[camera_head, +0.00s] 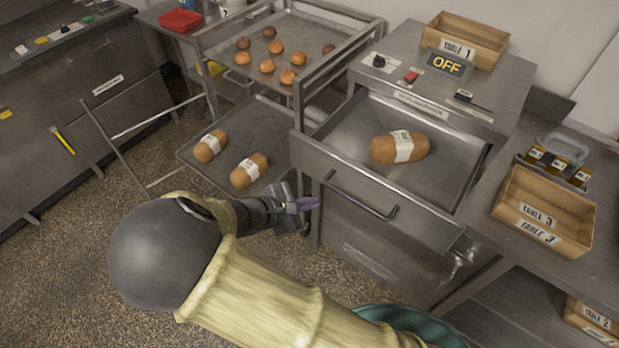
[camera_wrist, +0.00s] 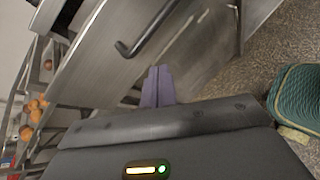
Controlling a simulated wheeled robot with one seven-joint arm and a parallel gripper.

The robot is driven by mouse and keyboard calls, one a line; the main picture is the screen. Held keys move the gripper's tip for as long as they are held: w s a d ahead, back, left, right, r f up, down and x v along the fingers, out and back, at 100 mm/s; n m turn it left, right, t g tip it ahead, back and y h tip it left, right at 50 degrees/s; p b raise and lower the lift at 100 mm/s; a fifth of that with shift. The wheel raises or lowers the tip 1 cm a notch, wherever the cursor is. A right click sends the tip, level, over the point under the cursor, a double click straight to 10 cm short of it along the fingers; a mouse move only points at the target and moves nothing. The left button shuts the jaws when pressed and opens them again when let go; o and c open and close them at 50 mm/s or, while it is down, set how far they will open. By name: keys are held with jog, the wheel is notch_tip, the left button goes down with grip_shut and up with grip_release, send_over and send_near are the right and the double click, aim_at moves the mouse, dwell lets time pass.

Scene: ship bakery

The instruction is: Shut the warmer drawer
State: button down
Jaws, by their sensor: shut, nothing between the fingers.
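The warmer drawer (camera_head: 345,128) is pulled open in the head view, with a dark bar handle (camera_head: 360,200) on its front. A wrapped loaf (camera_head: 399,147) lies inside it. The warmer (camera_head: 500,90) stands behind the drawer and carries an OFF sign. My gripper (camera_head: 308,203) is just left of the handle, in front of the drawer's left side; I cannot tell whether it touches. Its purple fingertips (camera_wrist: 158,82) are together and empty in the wrist view. There the handle (camera_wrist: 150,35) shows just beyond the tips.
A rack left of the drawer holds buns (camera_head: 267,66) on top and a lower tray (camera_head: 190,152) with two wrapped loaves. A table crate (camera_head: 545,212) sits on the right counter. A teal round object (camera_head: 415,322) stands on the floor below. Floor at left is clear.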

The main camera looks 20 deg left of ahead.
aim_at(317, 167)
jog(key=s+a+f+n+t+y+b, duration=0.1)
jog(key=s+a+f+n+t+b, duration=0.1)
jog(key=a+n+t, duration=0.5)
jog(key=shift+s+a+n+t+y, duration=0.35)
jog(key=shift+s+n, duration=0.2)
jog(key=shift+n, duration=0.35)
jog(key=shift+d, duration=0.15)
jog(key=p+x, duration=0.3)
jog(key=x, duration=1.1)
jog(key=shift+f+p, duration=0.15)
jog(key=shift+p, duration=0.15)
